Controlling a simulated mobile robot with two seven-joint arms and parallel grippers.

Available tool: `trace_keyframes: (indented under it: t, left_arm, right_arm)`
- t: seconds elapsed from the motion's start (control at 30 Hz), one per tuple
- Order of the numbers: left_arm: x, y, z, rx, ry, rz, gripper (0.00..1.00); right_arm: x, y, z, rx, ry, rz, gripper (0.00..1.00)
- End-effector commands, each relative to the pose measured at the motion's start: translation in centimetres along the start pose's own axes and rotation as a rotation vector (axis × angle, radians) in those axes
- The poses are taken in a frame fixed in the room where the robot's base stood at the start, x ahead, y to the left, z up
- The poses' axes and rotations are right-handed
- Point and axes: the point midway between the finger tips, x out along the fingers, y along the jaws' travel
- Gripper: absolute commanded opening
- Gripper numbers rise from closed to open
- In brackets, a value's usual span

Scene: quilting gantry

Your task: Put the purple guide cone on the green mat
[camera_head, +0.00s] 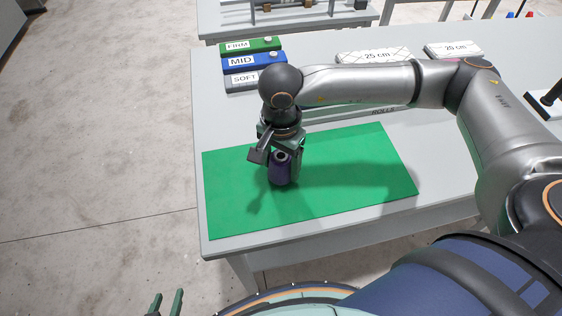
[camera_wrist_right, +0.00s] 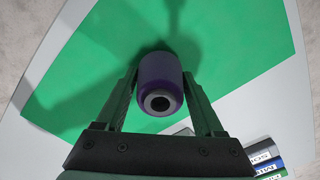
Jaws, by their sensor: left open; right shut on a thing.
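The purple guide cone (camera_head: 279,170) is held by my right gripper (camera_head: 284,164) over the left-middle part of the green mat (camera_head: 345,180). In the right wrist view the cone (camera_wrist_right: 160,82) sits between the two fingers of my right gripper (camera_wrist_right: 163,95), its dark-holed end facing the camera. The green mat (camera_wrist_right: 235,35) lies behind it, with shadows on it. I cannot tell whether the cone touches the mat. My left gripper (camera_head: 165,303) is open and empty at the bottom left, away from the table; only its fingertips show.
Labelled FIRM (camera_head: 250,45), MID (camera_head: 252,61) and SOFT (camera_head: 240,80) blocks lie at the table's back left. White 25 cm (camera_head: 372,56) and 20 cm (camera_head: 453,49) pieces lie further right. The mat around the gripper is clear.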

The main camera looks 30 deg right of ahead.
Motion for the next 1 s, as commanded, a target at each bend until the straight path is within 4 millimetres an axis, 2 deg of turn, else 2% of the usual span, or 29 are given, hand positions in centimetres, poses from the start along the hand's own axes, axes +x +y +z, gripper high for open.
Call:
trace_keyframes:
  t: [0.47,0.5,0.73,1.0]
  left_arm:
    - [0.3,-0.02,0.23,0.0,0.002,0.0,0.5]
    - [0.17,-0.01,0.08,0.0,0.002,0.0,0.5]
    - [0.16,-0.02,0.02,0.0,0.002,0.0,0.5]
    - [0.06,-0.01,-0.11,0.0,0.003,0.0,0.5]
  right_arm:
    - [1.05,-0.02,0.0,0.0,0.0,-0.001,0.09]
    - [0.87,-0.01,0.0,0.0,0.0,-0.001,0.74]
    - [0.84,0.01,-0.01,0.0,0.0,-0.001,1.0]
    - [0.71,0.01,-0.01,0.0,0.0,-0.001,1.0]
